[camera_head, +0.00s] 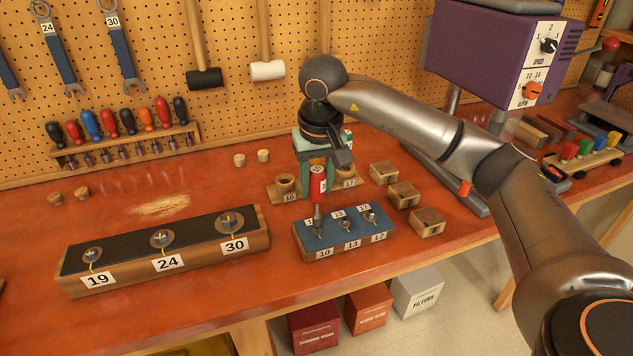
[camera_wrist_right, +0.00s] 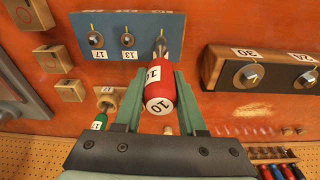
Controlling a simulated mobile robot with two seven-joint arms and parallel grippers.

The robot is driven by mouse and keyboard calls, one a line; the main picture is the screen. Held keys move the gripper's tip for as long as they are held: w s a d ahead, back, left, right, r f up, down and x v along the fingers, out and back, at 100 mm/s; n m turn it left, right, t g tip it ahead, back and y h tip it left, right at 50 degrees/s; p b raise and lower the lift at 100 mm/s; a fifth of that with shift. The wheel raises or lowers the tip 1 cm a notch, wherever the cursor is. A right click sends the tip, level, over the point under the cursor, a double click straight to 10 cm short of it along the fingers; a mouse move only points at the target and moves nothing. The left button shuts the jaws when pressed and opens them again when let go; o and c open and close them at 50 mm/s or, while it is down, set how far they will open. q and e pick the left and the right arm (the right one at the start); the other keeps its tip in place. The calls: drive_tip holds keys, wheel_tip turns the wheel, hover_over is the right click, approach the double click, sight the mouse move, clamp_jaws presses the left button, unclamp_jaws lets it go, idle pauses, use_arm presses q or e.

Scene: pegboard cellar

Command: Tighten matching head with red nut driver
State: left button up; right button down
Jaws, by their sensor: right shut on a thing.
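The red nut driver (camera_head: 318,181) is upright in my right gripper (camera_head: 317,172), with its shaft pointing down. In the right wrist view its red handle (camera_wrist_right: 161,88) is marked 10 and sits between the two green fingers. The small blue-topped block (camera_head: 330,240) carries three bolt heads labelled 10, 13 and 17. The driver's shaft (camera_head: 317,212) stands over the 10 head at the block's left end and hides most of that head. I cannot tell whether the socket is fully seated. The 13 head (camera_head: 345,226) and the 17 head (camera_head: 371,217) are uncovered. My left gripper is out of view.
A wooden holder (camera_head: 286,184) stands behind the block. A green-handled driver (camera_wrist_right: 98,122) shows there in the right wrist view. Small wooden blocks (camera_head: 403,194) stand to the right. A long block (camera_head: 165,250) with heads 19, 24 and 30 lies left. Bench front is clear.

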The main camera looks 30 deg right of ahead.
drive_tip(key=shift+f+b, duration=0.7)
drive_tip(key=shift+f, duration=0.25)
idle(0.3)
idle(0.5)
drive_tip(key=m+p, duration=0.1)
drive_tip(key=m, duration=0.2)
drive_tip(key=shift+m, duration=0.4)
drive_tip(key=m+h+p, duration=0.1)
drive_tip(key=m, duration=0.2)
drive_tip(key=shift+s+m+g, duration=0.1)
drive_tip(key=shift+m+g, duration=0.3)
drive_tip(key=m+p, duration=0.1)
drive_tip(key=m, duration=0.4)
drive_tip(key=shift+s+d+g, duration=0.1)
drive_tip(key=shift+g, duration=0.3)
drive_tip(key=shift+s+f+m+p, duration=0.15)
drive_tip(key=shift+m+p, duration=0.25)
drive_tip(key=shift+m, duration=1)
